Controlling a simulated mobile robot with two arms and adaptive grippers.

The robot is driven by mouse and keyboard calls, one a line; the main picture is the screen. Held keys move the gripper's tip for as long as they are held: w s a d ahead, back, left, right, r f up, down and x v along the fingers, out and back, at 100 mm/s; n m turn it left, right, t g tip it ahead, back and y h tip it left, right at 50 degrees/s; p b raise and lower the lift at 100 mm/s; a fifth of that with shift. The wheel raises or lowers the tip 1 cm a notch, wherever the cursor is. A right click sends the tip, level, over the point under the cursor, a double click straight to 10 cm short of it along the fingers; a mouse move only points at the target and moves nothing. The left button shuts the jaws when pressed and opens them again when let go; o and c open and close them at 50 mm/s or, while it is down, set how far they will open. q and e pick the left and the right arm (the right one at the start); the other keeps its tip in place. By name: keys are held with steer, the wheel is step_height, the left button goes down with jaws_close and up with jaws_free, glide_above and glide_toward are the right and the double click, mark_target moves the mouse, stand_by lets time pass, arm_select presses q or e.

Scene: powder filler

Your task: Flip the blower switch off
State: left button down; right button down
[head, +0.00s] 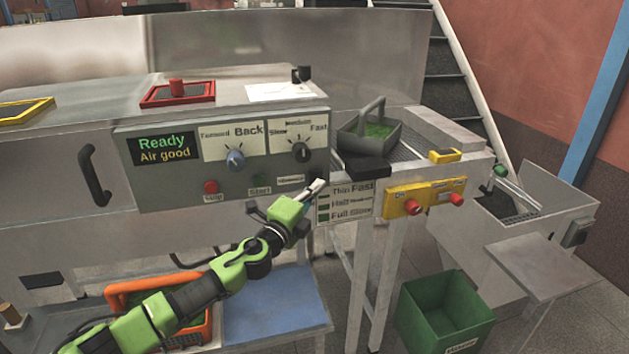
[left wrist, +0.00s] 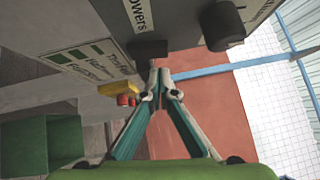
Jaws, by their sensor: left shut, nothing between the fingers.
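My left gripper (head: 317,187) is shut and empty, at the lower right corner of the grey control panel (head: 190,190). Its closed fingertips also show in the left wrist view (left wrist: 159,76). There they are very close to a small black switch (left wrist: 150,49) next to a white label (left wrist: 137,18) ending in "owers". I cannot tell whether they touch it. In the head view the white label (head: 290,180) is just left of the fingertips, and the switch cannot be made out beside the gripper. My right gripper is not in view.
The panel has a blue-grey knob (head: 235,160), a black knob (head: 301,152) and a red button (head: 211,187). A yellow box with red knobs (head: 430,195) is to the right. A green bin (head: 440,310) stands on the floor below.

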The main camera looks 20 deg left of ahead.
arm_select(q)
steer(key=shift+w+a+r, duration=0.1)
steer(key=shift+w+a, duration=0.5)
steer(key=shift+w, duration=0.25)
steer(key=shift+w+a+r, duration=0.15)
steer(key=shift+r, duration=0.1)
steer(key=shift+f, duration=0.1)
